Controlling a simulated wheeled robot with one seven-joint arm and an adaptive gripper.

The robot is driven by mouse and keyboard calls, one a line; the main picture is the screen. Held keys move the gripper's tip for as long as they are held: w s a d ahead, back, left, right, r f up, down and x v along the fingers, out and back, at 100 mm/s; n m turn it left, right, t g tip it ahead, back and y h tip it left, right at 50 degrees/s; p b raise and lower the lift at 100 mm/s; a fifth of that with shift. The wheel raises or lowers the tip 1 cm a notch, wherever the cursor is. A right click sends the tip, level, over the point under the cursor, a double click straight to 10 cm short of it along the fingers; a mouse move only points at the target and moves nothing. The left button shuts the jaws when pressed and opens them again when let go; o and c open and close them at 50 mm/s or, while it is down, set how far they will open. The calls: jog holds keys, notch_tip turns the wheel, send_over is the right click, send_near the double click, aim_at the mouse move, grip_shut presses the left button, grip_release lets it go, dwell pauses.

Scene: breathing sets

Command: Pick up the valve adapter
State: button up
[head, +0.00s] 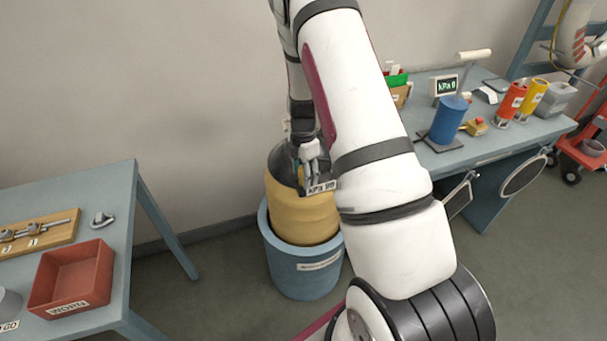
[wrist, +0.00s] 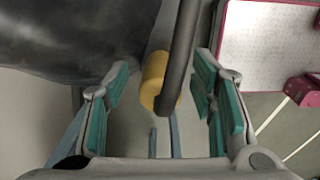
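My gripper (wrist: 160,76) is open in the wrist view, its teal-padded fingers spread apart. A dark curved tube with a short yellow cylinder (wrist: 154,80) shows between or beyond them; I cannot tell its depth or whether it touches a finger. In the head view, my arm reaches down to the top of a yellow tank (head: 300,215), where my gripper is hard to make out. A small grey metal fitting (head: 102,219) lies on the left table; it may be the valve adapter, but I cannot tell for sure.
The left table (head: 120,190) holds a red tray (head: 72,278) and a wooden rack (head: 38,232). A cluttered bench (head: 470,150) stands right. Floor between left table and bin is clear.

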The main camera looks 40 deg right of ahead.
grip_shut()
jog(key=shift+r, duration=0.15)
